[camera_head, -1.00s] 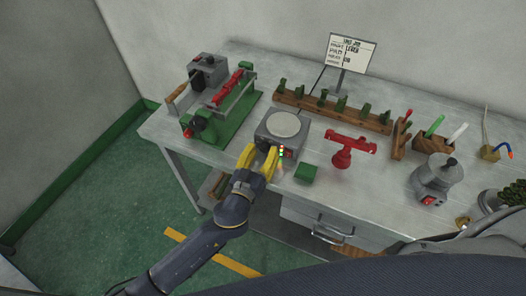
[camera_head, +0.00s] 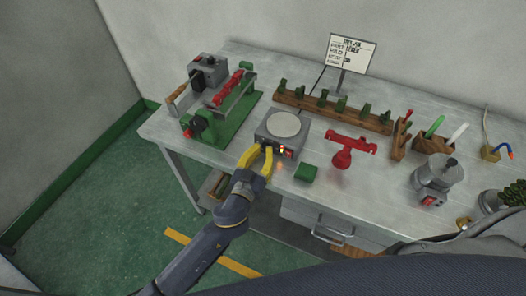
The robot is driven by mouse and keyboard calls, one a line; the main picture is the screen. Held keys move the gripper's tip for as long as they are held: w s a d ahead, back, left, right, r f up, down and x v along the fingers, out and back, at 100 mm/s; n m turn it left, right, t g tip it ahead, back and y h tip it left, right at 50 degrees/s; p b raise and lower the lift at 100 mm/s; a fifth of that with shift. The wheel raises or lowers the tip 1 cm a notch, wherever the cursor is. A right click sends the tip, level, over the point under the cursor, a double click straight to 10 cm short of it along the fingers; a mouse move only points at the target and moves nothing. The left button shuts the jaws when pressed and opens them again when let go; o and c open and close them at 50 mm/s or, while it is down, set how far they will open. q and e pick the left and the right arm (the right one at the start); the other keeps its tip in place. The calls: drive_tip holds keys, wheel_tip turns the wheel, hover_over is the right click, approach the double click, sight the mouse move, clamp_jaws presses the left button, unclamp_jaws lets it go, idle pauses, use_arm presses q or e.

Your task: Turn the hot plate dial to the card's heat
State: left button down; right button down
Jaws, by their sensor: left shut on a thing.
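The hot plate (camera_head: 268,136) is a grey box with a round pale top, near the front edge of the bench. Its front face has a small red-lit part (camera_head: 288,153) on the right. My left gripper (camera_head: 262,151), with yellow fingers, is at the front face and shut on the dial, which the fingers hide. The dial's setting cannot be read. The card (camera_head: 351,53) stands on a post at the back of the bench; its print is too small to read surely. My right gripper is not in view.
A green block (camera_head: 306,173) and a red stand (camera_head: 347,150) are close on the right. A wooden rack (camera_head: 330,107) lies behind.

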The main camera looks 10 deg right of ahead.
use_arm(q)
drive_tip(key=shift+s+f+m, duration=0.1)
drive_tip(key=shift+f+m, duration=0.1)
drive_tip(key=shift+m, duration=1)
drive_tip(key=c, duration=1.1)
unclamp_jaws()
drive_tip(key=shift+r, duration=0.1)
drive_tip(key=v, duration=1.2)
drive_tip(key=shift+a, duration=0.1)
